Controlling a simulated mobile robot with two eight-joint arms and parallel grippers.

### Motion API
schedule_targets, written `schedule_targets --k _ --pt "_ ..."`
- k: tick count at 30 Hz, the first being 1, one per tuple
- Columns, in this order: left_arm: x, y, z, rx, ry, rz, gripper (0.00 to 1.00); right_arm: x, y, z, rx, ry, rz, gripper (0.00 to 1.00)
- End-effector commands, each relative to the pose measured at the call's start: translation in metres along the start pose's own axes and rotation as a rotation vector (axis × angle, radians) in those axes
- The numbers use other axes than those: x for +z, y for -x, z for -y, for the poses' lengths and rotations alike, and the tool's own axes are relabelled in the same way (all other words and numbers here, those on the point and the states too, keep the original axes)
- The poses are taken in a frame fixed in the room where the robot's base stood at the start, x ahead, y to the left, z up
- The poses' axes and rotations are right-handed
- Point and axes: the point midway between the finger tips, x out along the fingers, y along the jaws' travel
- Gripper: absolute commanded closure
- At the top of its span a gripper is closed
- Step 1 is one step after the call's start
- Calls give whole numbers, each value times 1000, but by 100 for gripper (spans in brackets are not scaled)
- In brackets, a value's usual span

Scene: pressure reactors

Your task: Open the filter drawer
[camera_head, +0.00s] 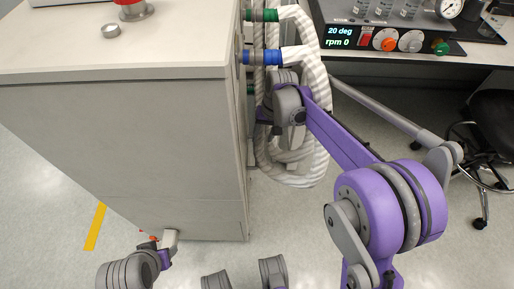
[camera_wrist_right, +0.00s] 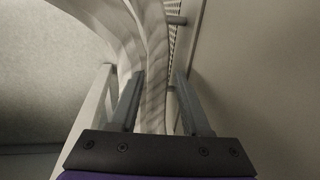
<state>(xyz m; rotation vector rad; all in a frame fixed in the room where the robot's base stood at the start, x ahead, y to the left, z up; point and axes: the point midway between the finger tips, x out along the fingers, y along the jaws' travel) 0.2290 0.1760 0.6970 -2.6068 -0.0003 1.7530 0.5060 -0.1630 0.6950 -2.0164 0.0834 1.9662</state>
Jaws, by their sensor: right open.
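The big grey cabinet (camera_head: 130,145) fills the left of the head view. No drawer front shows clearly there. In the right wrist view a pale wall (camera_wrist_right: 245,60) lies on the right, with a ribbed grille (camera_wrist_right: 172,42) and a short grey peg (camera_wrist_right: 177,20) at its edge; I cannot tell whether these belong to the filter drawer. My right gripper (camera_head: 268,118) is beside the cabinet's right side, among hoses. Its fingers (camera_wrist_right: 159,75) are apart, with a pale hose showing between and beyond them. My left arm shows low in the head view; its fingers are not clear.
White ribbed hoses (camera_head: 309,75) with green and blue couplings hang at the cabinet's right side, close to my right arm. A bench with a control panel (camera_head: 390,40) stands at the upper right. A black chair (camera_head: 494,125) is at the right edge.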

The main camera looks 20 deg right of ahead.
Motion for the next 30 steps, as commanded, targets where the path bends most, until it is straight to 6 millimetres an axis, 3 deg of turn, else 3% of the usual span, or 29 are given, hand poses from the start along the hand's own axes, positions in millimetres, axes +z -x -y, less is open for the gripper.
schedule_targets --k 3,10,15,23,24,30 --pt "3 -11 0 0 0 3 50 0 -28 0 0 1 0 53" --pt "5 -21 0 0 0 6 50 0 -63 0 1 0 -1 53" --pt "6 -23 0 0 0 7 50 0 -73 0 1 0 -1 53" --pt "6 -23 0 0 0 7 50 0 -74 0 0 0 -2 53" --pt "6 -23 0 0 0 7 50 0 -74 0 1 0 -2 55" --pt "6 -23 0 0 0 7 50 0 -74 0 0 0 -1 91"
